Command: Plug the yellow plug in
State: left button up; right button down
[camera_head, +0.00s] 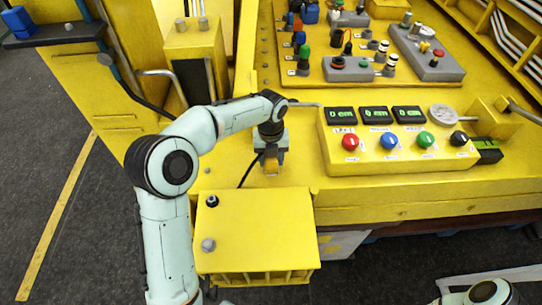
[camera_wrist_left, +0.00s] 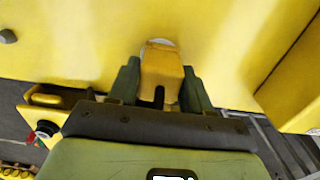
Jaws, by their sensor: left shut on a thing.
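The yellow plug (camera_head: 271,168) is in my left gripper (camera_head: 271,155), over the yellow deck left of the button panel. In the left wrist view the plug (camera_wrist_left: 161,62) sits between the two dark green fingers of the gripper (camera_wrist_left: 160,84), which are shut on it. A pale rounded edge shows at the plug's far end. A dark cable (camera_head: 246,173) shows below and left of the gripper in the head view. No socket can be made out clearly; the plug's far end is partly hidden. My right gripper is outside the frame; only part of that arm shows at bottom right.
A yellow button panel (camera_head: 395,147) with three displays stands right of the gripper. A raised board with switches and connectors (camera_head: 366,69) lies behind. A yellow box (camera_head: 255,232) stands in front. A yellow post (camera_head: 197,58) stands behind left.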

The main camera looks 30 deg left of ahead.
pick_arm(q)
jog(key=shift+f, duration=0.1)
jog(key=o, duration=1.2)
jog(key=shift+o, duration=0.2)
notch_tip(320, 180, up, 13)
jog(key=p, duration=0.2)
jog(key=shift+r, duration=0.2)
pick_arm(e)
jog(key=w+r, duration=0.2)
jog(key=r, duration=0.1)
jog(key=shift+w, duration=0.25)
